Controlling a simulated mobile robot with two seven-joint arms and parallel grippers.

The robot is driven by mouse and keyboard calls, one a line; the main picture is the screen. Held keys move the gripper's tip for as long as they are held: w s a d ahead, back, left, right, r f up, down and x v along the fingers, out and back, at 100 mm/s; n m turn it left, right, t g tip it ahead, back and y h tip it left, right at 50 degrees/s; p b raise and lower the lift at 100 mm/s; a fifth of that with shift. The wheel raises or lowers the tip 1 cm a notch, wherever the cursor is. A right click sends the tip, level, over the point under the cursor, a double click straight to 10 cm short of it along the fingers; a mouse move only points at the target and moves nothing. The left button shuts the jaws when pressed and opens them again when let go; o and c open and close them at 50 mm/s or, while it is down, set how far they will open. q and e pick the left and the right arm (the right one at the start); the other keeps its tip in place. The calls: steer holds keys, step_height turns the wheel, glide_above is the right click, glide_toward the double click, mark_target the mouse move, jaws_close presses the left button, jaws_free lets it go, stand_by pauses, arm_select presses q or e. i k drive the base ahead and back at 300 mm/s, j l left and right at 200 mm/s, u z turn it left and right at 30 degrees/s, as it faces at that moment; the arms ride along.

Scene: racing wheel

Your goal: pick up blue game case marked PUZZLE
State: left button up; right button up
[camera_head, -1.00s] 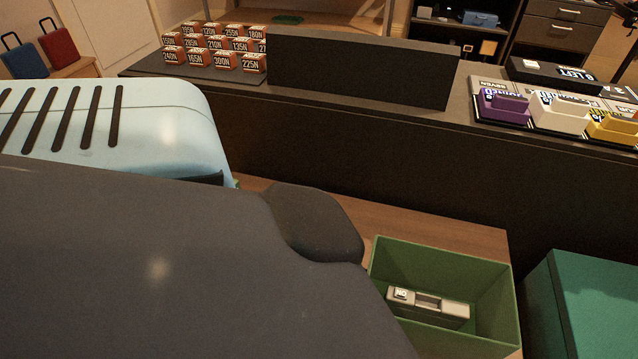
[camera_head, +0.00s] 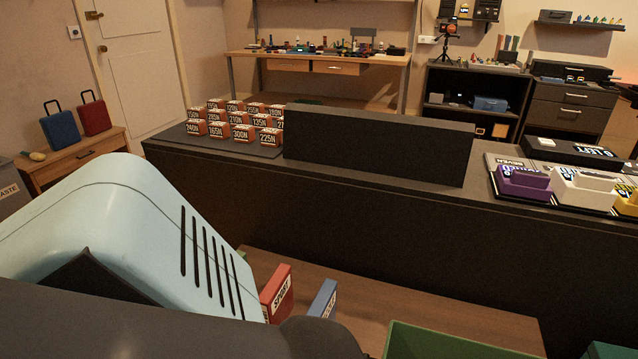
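A small blue case (camera_head: 323,299) stands on edge at the bottom middle of the head view, on a brown wooden surface. Its spine has pale lettering, but I cannot fully read it at this angle. Its lower part is hidden behind a dark rounded form close to the camera. A red case (camera_head: 277,292) with a white label stands just left of it, with a gap between them. Neither my left nor my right gripper shows in the view.
A green open box (camera_head: 455,342) is to the right of the cases. A long dark counter (camera_head: 400,215) runs behind them, with orange labelled boxes (camera_head: 243,133) and an upright black panel (camera_head: 378,145). Large close shapes block the lower left. Bare wood shows between cases and box.

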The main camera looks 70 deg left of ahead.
mark_target(324, 305)
steer(key=l+u, duration=0.1)
steer(key=u, duration=0.35)
steer(key=l+u, duration=0.1)
steer(key=u, duration=0.3)
steer(key=i+l+u, duration=0.1)
steer(key=u, duration=0.35)
steer(key=l+u, duration=0.1)
steer(key=u, duration=0.3)
steer(key=l+u, duration=0.1)
steer(key=u, duration=0.35)
steer(key=i, duration=0.45)
steer(key=k+l+z, duration=0.2)
steer(key=k, duration=0.4)
steer(key=k+j+z, duration=0.1)
steer(key=z, duration=0.15)
